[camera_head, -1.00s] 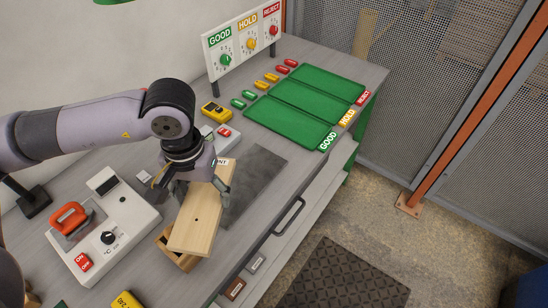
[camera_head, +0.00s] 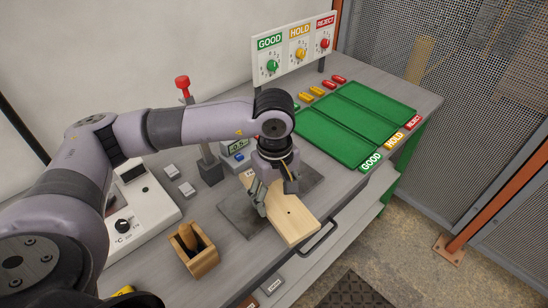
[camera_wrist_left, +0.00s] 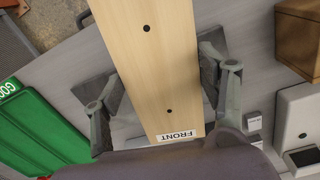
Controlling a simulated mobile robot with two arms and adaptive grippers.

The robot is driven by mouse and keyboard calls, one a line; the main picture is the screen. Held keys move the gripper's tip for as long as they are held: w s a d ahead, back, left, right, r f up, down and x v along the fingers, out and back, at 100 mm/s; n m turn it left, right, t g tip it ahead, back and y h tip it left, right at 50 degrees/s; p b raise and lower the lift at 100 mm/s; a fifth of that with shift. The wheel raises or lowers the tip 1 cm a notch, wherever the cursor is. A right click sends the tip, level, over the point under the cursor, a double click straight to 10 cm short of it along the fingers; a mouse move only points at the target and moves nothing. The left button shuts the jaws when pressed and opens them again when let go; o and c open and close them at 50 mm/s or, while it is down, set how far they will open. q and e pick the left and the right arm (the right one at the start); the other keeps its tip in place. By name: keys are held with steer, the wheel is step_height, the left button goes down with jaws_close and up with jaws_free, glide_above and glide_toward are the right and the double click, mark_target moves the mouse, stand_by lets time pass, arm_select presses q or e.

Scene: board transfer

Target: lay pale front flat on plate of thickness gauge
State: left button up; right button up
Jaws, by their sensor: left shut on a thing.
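The pale front (camera_head: 292,222) is a light wooden board with small dark holes and a FRONT label. In the left wrist view the board (camera_wrist_left: 150,50) runs between both fingers of my left gripper (camera_head: 277,202), which is shut on it. The board is over a dark grey flat plate (camera_head: 235,214) on the bench, and its near end reaches past the plate toward the front edge. I cannot tell whether it touches the plate. A gauge with a small display (camera_head: 237,147) and a red-knobbed post (camera_head: 183,86) stands behind, partly hidden by my arm. My right gripper is not in view.
A small wooden box (camera_head: 205,264) stands left of the plate. A white control unit (camera_head: 150,212) is further left. Green trays (camera_head: 340,135) marked GOOD, HOLD and REJECT lie at the back right, with a dial panel (camera_head: 296,46) behind. A handle (camera_head: 318,240) sits at the bench front.

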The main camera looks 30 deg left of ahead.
mark_target(278, 183)
arm_select(q)
steer(key=w+n+p, duration=0.1)
steer(key=n, duration=0.2)
steer(key=w+a+r+n+p, duration=0.1)
steer(key=n, duration=0.2)
steer(key=w+n+p, duration=0.1)
steer(key=n, duration=0.2)
steer(key=shift+w+a+r, duration=0.15)
steer(key=shift+w+a, duration=0.2)
steer(key=n, duration=0.2)
steer(key=w+a+n+p, duration=0.1)
steer(key=n, duration=0.2)
steer(key=w+a+n+p, duration=0.1)
steer(key=n, duration=0.1)
steer(key=shift+w+n, duration=0.2)
steer(key=shift+n, duration=0.1)
steer(key=n, duration=0.2)
steer(key=a+n, duration=0.1)
steer(key=shift+w+f+p, duration=0.35)
steer(key=shift+w+p, duration=0.05)
steer(key=shift+f+n, duration=0.3)
steer(key=shift+f+b, duration=1.7)
steer(key=shift+f, duration=1.15)
steer(key=shift+f+b, duration=0.35)
steer(key=shift+b, duration=0.1)
steer(key=o, duration=1.4)
steer(key=shift+r, duration=0.1)
